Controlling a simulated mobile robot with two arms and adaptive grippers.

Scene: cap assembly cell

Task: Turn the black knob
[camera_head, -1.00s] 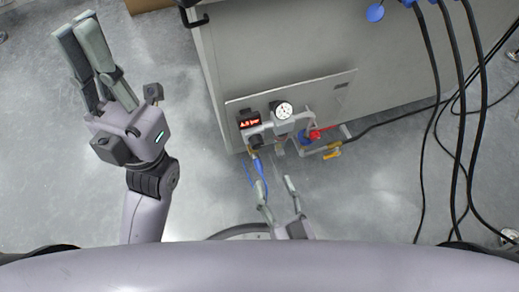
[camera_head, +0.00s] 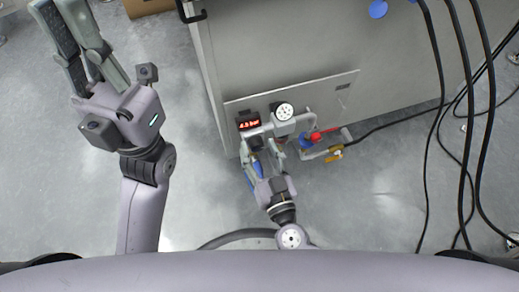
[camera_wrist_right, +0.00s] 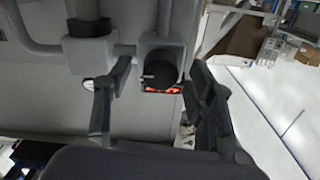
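The black knob (camera_wrist_right: 159,69) is round and sits on the underside of a grey valve body in the right wrist view. In the head view the knob (camera_head: 256,142) is small and partly hidden beside my fingers. My right gripper (camera_head: 262,150) reaches up to it from below. In the wrist view one finger stands to the left of the knob and the other to its right, with gaps; contact does not show. My left gripper (camera_head: 56,8) is open and empty at the upper left, away from the panel.
A red-lit pressure display (camera_head: 249,124) and a round gauge (camera_head: 284,112) sit on the panel (camera_head: 335,95). Black cables (camera_head: 437,120) hang further right. The floor at left is clear.

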